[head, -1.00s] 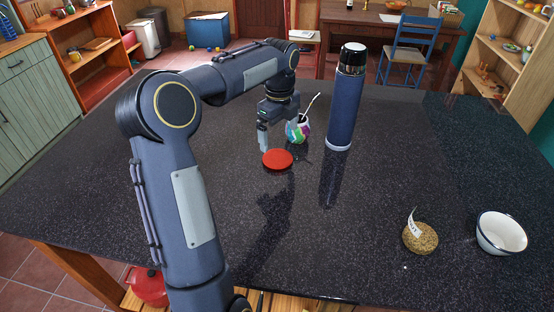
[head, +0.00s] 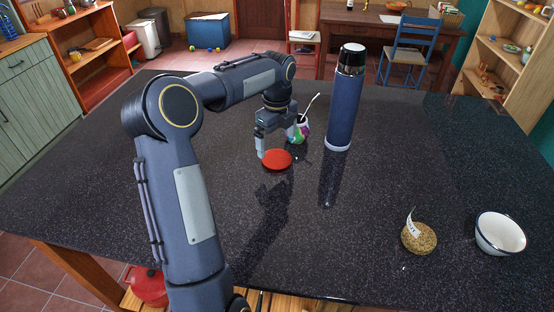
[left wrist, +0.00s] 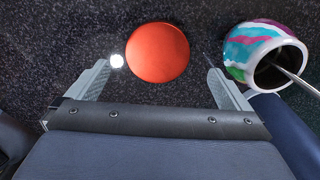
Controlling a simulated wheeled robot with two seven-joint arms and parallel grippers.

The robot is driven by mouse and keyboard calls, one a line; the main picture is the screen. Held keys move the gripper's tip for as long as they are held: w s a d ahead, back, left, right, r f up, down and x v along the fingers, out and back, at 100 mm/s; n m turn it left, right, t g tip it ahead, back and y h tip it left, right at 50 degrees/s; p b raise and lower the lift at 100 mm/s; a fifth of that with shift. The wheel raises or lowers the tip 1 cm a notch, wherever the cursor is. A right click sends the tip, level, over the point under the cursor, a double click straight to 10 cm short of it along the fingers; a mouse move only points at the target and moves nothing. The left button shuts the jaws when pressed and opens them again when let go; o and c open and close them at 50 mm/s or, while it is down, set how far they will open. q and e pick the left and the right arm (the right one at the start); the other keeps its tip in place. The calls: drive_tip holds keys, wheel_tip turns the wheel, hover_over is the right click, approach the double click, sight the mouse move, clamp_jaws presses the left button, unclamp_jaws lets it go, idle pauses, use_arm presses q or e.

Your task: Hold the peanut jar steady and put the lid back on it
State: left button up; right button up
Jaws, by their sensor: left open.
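The red round lid (head: 277,159) lies flat on the dark speckled table (head: 330,235), left of centre. My left gripper (head: 275,143) is above it, open and empty, pointing down. In the left wrist view the lid (left wrist: 158,52) shows between and just beyond the open fingertips (left wrist: 158,70), and neither finger visibly touches it. What looks like the peanut jar (head: 420,238), open and full of brown bits with a white tag standing at its rim, is at the right front, well away from the gripper. My right gripper is not in view.
A colourful cup (head: 299,130) with a metal straw stands close behind and right of the left gripper. A tall blue flask (head: 344,100) is right of it. A white bowl (head: 500,233) stands right of the jar. The table's middle front is clear.

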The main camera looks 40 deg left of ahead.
sight(275, 158)
use_arm(q)
drive_tip(key=shift+s+a+f, duration=0.1)
drive_tip(key=shift+f, duration=1.25)
drive_tip(key=shift+s+a+f, duration=0.1)
drive_tip(key=shift+f, duration=1.2)
drive_tip(key=shift+c, duration=0.4)
drive_tip(key=c, duration=0.8)
